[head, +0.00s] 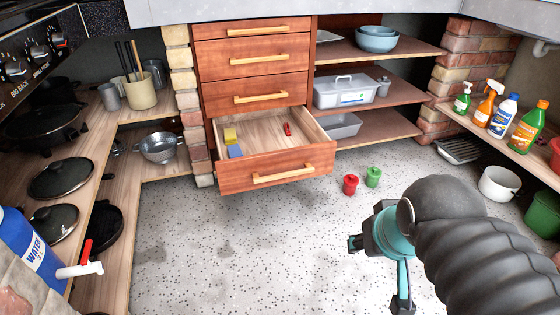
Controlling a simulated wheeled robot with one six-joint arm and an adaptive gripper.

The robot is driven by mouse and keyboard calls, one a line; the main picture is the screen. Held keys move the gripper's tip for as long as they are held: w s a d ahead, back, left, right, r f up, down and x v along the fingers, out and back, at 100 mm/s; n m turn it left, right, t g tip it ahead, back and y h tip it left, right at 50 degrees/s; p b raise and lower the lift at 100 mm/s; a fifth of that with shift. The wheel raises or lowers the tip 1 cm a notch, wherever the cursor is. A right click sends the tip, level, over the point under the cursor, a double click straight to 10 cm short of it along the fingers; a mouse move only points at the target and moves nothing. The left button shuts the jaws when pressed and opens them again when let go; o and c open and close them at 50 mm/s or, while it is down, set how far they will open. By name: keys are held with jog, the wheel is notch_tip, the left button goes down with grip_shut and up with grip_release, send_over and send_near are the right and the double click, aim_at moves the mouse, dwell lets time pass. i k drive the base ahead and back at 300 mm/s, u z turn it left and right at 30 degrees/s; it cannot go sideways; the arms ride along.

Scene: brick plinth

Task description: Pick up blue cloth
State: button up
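A small folded blue piece (235,151), which looks like the blue cloth, lies at the left of the open bottom drawer (270,174). A yellow piece (230,135) lies just behind it. My gripper (376,275) is over the floor at the lower right, well apart from the drawer and the cloth. Its two fingers look spread, with nothing visible between them.
A small red object (287,129) lies in the drawer's right part. The speckled floor (230,250) before the drawer is clear. Bottles (503,116) stand on the right shelf.

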aim_at(233, 152)
jog(key=u, duration=0.8)
jog(key=i, duration=1.35)
jog(key=z, duration=0.8)
